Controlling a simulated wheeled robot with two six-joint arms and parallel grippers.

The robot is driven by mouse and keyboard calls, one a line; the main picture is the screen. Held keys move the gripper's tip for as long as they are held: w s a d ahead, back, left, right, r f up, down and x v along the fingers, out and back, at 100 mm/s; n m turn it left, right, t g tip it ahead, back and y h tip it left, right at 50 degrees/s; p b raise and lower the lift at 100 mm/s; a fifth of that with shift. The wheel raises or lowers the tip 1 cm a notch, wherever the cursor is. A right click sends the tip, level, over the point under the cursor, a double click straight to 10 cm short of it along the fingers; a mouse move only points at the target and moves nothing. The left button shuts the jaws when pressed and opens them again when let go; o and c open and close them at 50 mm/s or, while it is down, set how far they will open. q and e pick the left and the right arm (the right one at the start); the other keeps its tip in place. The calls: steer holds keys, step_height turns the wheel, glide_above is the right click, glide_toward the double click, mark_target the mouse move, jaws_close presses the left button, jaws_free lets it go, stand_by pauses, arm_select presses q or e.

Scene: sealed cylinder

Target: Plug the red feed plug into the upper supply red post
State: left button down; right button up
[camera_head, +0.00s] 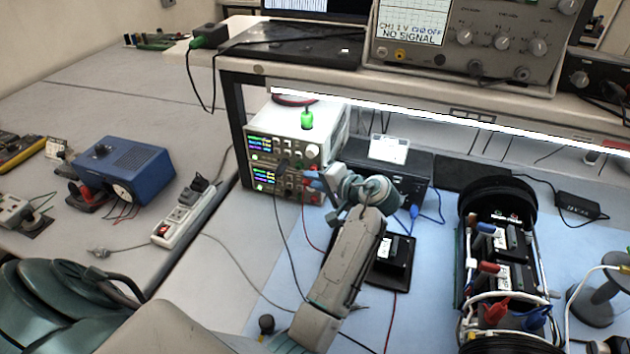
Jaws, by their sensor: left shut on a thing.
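Two stacked bench supplies stand under the shelf. The upper supply (290,128) and the lower supply (262,182) each have a lit display on the front. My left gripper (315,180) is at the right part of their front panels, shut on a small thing. I take this to be the red feed plug; a bit of red shows at the jaws, but the plug itself is mostly hidden. A red lead (306,222) hangs below the gripper. The upper supply's red post cannot be made out, so I cannot tell whether plug and post touch. My right gripper is not in view.
A black lead (280,215) hangs from the supplies. A green lamp (307,118) stands on top. Right are a black box (405,175) and an open cylinder (497,200) with coloured plugs. A power strip (185,215) and blue device (135,165) lie left. The shelf edge is overhead.

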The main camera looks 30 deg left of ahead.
arm_select(q)
steer(key=shift+w+a, duration=0.1)
steer(key=shift+w, duration=0.35)
steer(key=c, duration=1.2)
jaws_free()
